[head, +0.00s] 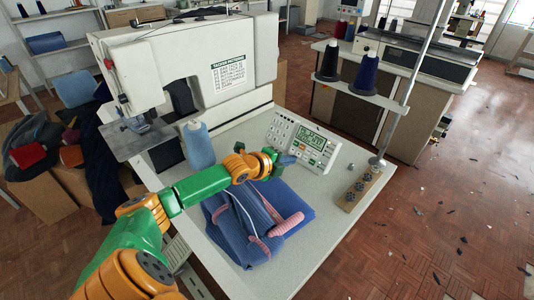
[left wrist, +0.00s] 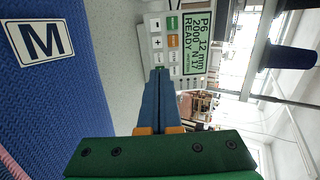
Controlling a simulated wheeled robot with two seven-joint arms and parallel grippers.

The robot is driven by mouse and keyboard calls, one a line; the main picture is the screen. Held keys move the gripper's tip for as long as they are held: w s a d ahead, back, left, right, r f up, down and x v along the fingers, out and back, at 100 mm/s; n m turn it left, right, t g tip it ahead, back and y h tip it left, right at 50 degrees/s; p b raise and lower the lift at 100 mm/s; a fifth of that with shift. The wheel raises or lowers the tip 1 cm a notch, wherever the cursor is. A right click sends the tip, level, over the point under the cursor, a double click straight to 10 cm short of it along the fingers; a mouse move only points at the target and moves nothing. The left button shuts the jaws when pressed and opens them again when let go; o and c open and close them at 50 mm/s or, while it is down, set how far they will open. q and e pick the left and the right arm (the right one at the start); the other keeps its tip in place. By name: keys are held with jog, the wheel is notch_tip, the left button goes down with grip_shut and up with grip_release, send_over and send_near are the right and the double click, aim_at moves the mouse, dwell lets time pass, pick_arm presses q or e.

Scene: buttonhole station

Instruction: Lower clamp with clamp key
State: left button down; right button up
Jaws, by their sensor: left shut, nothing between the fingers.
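The control panel (head: 303,143) stands on the table right of the sewing machine, with a green lit display and several keys. In the left wrist view the panel (left wrist: 151,25) reads "P6 12 mm", "2000 N17" and "READY". My left gripper (head: 290,160) is shut and empty, its blue fingertips at the panel's lower left edge. Contact cannot be told, and key labels are too small to read. The clamp area (head: 138,124) under the machine head is small and unclear.
A folded blue knit garment (head: 262,225) with a pink roll lies below my left arm. A blue thread cone (head: 198,146) stands behind the arm. A thread stand (head: 385,100) rises right of the panel, beside a wooden block (head: 359,189). The table's front right is clear.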

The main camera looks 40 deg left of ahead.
pick_arm(q)
jog(key=v, duration=0.3)
jog(key=shift+s, duration=0.2)
jog(key=shift+s+r+p, duration=0.2)
jog(key=shift+s+p, duration=0.1)
jog(key=shift+s, duration=0.05)
jog(key=shift+p+v, duration=0.45)
jog(key=shift+v, duration=1.15)
jog(key=shift+w+r, duration=0.1)
jog(key=shift+r, duration=0.05)
pick_arm(e)
jog(key=shift+w+d+r, duration=0.1)
jog(key=shift+w+r, duration=0.4)
jog(key=shift+r, duration=0.3)
pick_arm(q)
jog(key=shift+w, duration=0.1)
pick_arm(e)
jog(key=shift+r, duration=0.1)
